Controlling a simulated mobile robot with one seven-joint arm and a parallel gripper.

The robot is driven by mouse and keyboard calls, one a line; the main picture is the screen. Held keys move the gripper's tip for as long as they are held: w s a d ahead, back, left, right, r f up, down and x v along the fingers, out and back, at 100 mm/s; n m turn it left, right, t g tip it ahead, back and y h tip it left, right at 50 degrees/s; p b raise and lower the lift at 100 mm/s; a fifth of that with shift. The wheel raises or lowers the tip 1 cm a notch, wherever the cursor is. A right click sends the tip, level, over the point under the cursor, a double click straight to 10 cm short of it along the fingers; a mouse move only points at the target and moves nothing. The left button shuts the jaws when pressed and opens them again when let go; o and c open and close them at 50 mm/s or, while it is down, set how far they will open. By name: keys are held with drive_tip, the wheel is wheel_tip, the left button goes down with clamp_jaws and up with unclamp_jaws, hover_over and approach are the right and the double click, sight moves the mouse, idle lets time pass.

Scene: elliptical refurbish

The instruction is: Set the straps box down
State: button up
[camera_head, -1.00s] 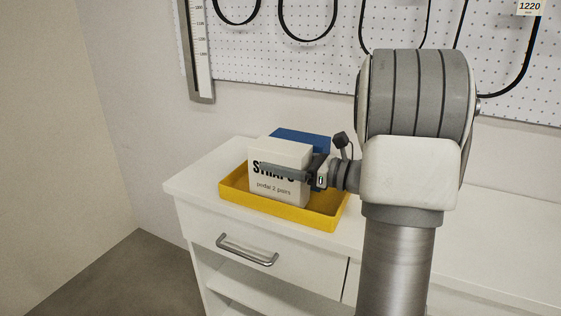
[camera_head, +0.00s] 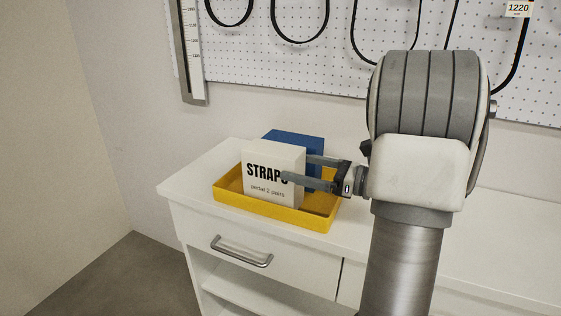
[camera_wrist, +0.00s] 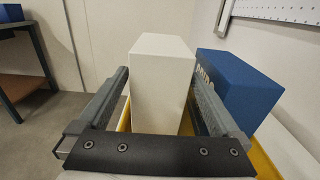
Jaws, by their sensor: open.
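The white straps box (camera_head: 272,177), lettered STRAPS, stands upright in the yellow tray (camera_head: 268,213) on the white counter. In the wrist view the straps box (camera_wrist: 160,82) is between the two fingers, with a gap on at least the left side. My gripper (camera_head: 296,169) is open, its fingers reaching from the right along the box's front and back faces near its right edge. A blue box (camera_head: 306,150) stands behind the straps box; in the wrist view the blue box (camera_wrist: 240,85) is just right of the right finger. The straps box's underside is hidden by the tray wall.
The white counter (camera_head: 195,180) has free room left of the tray. A pegboard (camera_head: 345,50) with black hanging loops is on the wall behind. A drawer handle (camera_head: 241,252) sticks out below the counter. A dark-legged table (camera_wrist: 30,65) shows far left in the wrist view.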

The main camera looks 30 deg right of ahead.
drive_tip(key=v, duration=0.5)
drive_tip(key=shift+s+d, duration=0.1)
idle(0.3)
